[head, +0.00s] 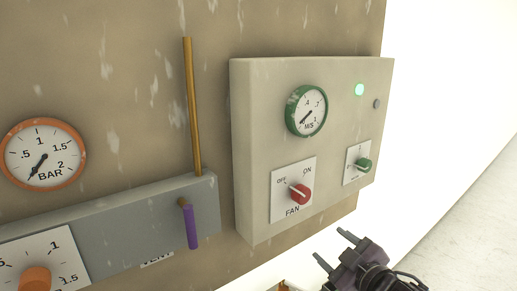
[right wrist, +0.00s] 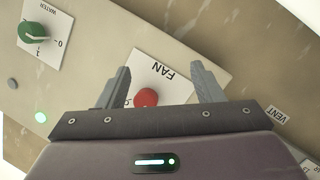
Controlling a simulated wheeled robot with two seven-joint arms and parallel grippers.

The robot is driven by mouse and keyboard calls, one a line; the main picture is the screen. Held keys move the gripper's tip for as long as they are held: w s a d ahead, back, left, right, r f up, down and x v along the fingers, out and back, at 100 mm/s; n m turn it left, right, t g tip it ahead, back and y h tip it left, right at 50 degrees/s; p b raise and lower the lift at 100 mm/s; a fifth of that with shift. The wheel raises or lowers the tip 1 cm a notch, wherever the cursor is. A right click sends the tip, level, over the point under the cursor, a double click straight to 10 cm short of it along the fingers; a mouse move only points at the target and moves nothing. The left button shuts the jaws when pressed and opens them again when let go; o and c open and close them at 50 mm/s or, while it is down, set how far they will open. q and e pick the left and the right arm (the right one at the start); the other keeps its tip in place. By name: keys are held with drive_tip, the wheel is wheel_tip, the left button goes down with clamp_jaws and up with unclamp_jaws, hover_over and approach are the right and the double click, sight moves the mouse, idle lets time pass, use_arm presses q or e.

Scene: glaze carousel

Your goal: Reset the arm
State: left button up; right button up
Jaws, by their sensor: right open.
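My right gripper (head: 333,248) is open and empty at the lower right of the head view, below the control box and apart from it. In the right wrist view its two fingers (right wrist: 160,88) stand wide apart, with the red fan knob (right wrist: 146,97) seen between them. In the head view the red fan knob (head: 300,193) sits on a white plate marked OFF, ON and FAN, its pointer toward OFF. My left gripper does not show.
The beige control box (head: 250,150) carries a green-rimmed gauge (head: 307,110), a lit green lamp (head: 360,89) and a green knob (head: 364,164). To its left are a brass pipe (head: 192,105), a purple-handled lever (head: 191,227), an orange-rimmed BAR gauge (head: 43,155) and an orange knob (head: 36,279).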

drive_tip(key=s+f+m+g+h, duration=0.5)
drive_tip(key=s+f+m+g, duration=0.5)
drive_tip(key=s+f, duration=1.1)
drive_tip(key=s+d+f+n+g, duration=0.1)
drive_tip(key=s+f, duration=0.1)
drive_tip(key=f, duration=1.3)
drive_tip(key=s+f+g, duration=0.2)
drive_tip(key=s+f, duration=0.1)
drive_tip(key=f, duration=1.2)
drive_tip(key=s+d+f, duration=0.1)
drive_tip(key=s+f, duration=0.7)
drive_tip(key=s, duration=0.1)
drive_tip(key=s+d+f+g, duration=0.1)
drive_tip(key=s+d+f, duration=0.1)
drive_tip(key=s+f, duration=0.6)
drive_tip(key=shift+s+d+f+n, duration=0.3)
drive_tip(key=shift+s, duration=0.5)
